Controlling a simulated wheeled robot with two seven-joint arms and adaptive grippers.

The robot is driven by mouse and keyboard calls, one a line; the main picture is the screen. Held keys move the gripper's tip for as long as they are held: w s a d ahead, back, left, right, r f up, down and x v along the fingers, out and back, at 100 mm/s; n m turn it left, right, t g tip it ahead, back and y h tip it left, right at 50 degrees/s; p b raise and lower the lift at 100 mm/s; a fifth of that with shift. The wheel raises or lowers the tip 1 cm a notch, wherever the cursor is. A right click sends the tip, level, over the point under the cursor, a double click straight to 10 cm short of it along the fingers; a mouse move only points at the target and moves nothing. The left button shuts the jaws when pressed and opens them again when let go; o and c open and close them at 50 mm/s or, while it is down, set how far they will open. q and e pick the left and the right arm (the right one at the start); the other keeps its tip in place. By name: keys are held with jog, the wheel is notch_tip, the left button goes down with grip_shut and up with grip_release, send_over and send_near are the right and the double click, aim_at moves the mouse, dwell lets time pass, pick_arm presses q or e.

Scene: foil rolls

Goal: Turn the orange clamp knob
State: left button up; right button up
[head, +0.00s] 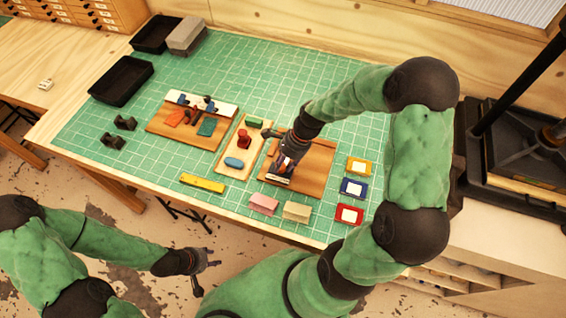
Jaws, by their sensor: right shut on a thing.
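My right gripper (281,168) points down over the front part of the right wooden board (315,172). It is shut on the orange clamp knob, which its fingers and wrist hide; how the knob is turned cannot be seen. A small pale and dark fitting (279,181) shows at the board's front edge, just below the fingers. My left gripper (207,272) is open and empty, low over the floor in front of the table, away from the boards.
A middle board (229,163) holds a red-handled piece (243,139), a green block (254,121) and a blue piece (234,163). A left board (158,126) carries orange (173,118) and teal (207,127) pieces.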

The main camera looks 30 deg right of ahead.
jog(key=shift+w+r, duration=0.1)
jog(key=shift+w, duration=0.05)
jog(key=shift+w+a+n+g+p, duration=0.1)
jog(key=shift+n+g+p, duration=0.45)
jog(key=shift+n, duration=0.65)
jog(key=n+g+p, duration=0.1)
jog(key=n, duration=0.1)
jog(key=shift+n, duration=0.4)
jog(key=n, duration=0.2)
jog(key=shift+w+n+g+h+p, duration=0.15)
jog(key=shift+n+g+h+p, duration=0.15)
jog(key=shift+g+p, duration=0.1)
jog(key=n+g, duration=0.1)
jog(key=n, duration=0.2)
jog(key=shift+a+n+h, duration=0.15)
jog(key=shift+n+h, duration=0.25)
jog(key=n+h, duration=0.1)
jog(key=n, duration=0.2)
jog(key=n+g+h, duration=0.1)
jog(key=n, duration=0.2)
jog(key=shift+a, duration=0.15)
jog(key=n+h, duration=0.2)
jog(key=n, duration=0.4)
jog(key=shift+a, duration=0.15)
jog(key=shift+h, duration=0.3)
